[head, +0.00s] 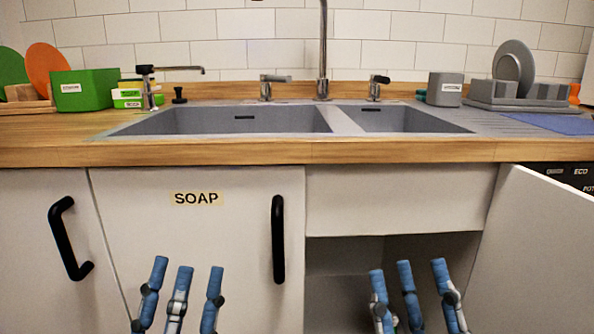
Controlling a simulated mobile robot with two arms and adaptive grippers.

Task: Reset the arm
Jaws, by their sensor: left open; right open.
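My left gripper (182,268) is at the lower left, its blue fingers spread and pointing up in front of the white cabinet door labelled SOAP (200,250). My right gripper (408,272) is at the lower right, its blue fingers spread and pointing up in front of the open cabinet compartment (340,258). Both grippers are open, and I see nothing held between their fingers. The lower parts of both are cut off by the frame's bottom edge.
The cabinet door on the right (540,250) stands open. Black handles (278,240) stick out from the closed doors. Above is a wooden counter edge (250,152) with a double sink (230,120), a green box (85,90), a grey box (444,90) and a dish rack (515,95).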

